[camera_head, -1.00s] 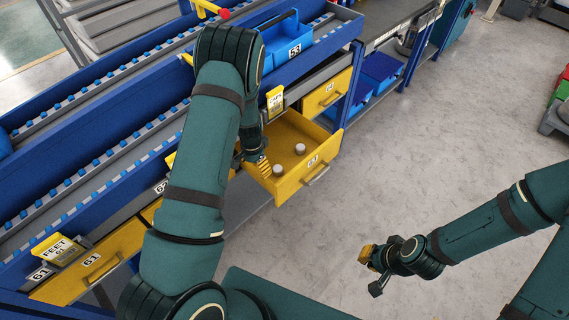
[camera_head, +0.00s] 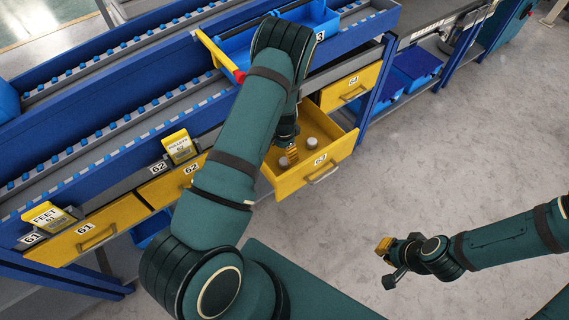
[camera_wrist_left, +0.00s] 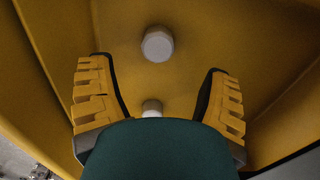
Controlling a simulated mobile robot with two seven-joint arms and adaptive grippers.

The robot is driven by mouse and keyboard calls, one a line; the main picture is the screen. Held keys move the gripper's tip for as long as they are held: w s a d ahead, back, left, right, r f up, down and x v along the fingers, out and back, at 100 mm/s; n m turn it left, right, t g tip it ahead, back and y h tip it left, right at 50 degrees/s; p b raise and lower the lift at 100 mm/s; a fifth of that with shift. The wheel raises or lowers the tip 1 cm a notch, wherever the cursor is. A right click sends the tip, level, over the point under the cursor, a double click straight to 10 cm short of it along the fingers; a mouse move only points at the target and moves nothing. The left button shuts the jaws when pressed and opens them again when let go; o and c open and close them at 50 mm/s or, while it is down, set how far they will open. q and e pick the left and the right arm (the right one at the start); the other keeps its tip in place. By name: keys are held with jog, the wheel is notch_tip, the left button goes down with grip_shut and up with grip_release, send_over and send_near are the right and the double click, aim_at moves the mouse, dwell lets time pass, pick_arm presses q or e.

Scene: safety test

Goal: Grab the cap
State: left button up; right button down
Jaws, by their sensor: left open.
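Two small whitish caps are in the open yellow drawer 63 (camera_head: 345,149). One cap (camera_head: 312,142) shows clear of my gripper in the head view. In the left wrist view this farther cap (camera_wrist_left: 157,44) lies beyond the fingertips, and the nearer cap (camera_wrist_left: 152,108) lies between the fingers, partly hidden by my wrist. My left gripper (camera_head: 288,155) points down into the drawer. It is open, with its yellow fingers (camera_wrist_left: 160,95) wide apart and holding nothing. My right gripper (camera_head: 384,246) hangs over the floor at the right; its jaw opening is unclear.
The drawer walls stand around my left gripper. Closed yellow drawers 61 (camera_head: 105,232) and 64 (camera_head: 352,88) are on either side. A blue bin (camera_head: 305,32) stands on the roller conveyor above. The grey floor (camera_head: 460,150) at the right is open.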

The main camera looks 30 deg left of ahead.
aim_at(285, 160)
pick_arm(q)
jog(key=shift+w+d+f+b, duration=0.1)
jog(key=shift+f+b, duration=0.35)
jog(key=shift+f, duration=1.3)
jog(key=shift+d+f+b, duration=0.1)
jog(key=shift+f+b, duration=0.3)
jog(key=shift+f, duration=1.35)
jog(key=c, duration=1)
